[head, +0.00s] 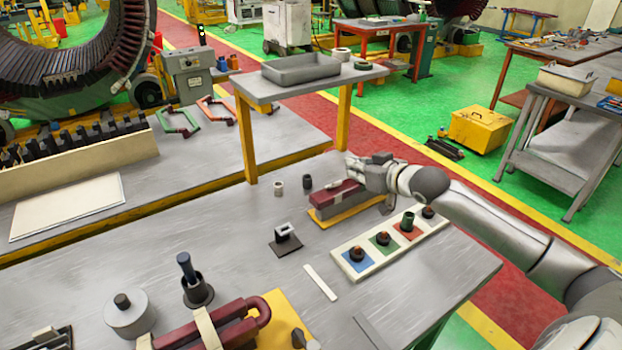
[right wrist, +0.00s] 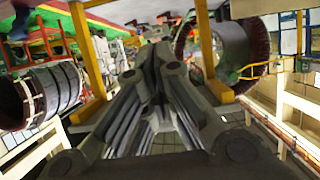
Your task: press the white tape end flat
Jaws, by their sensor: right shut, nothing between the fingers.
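A dark red coil (head: 232,325) lies at the front of the table, with white tape (head: 208,328) wrapped around it. I cannot make out a loose tape end there. A loose white strip (head: 320,283) lies flat on the table, apart from the coil. My right gripper (head: 352,168) is shut and empty at the far right of the table, above a second dark red piece (head: 337,197) on a yellow pad. Whether it touches that piece I cannot tell. In the right wrist view its closed fingers (right wrist: 160,58) point outward. My left gripper is not in view.
A white tray (head: 338,262) with coloured squares and small dark parts stands right of centre. A dark cup (head: 197,290) with a blue-handled tool and a grey cylinder (head: 126,313) stand at the front left. A raised shelf (head: 290,86) rises at the back. Bare table lies around the strip.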

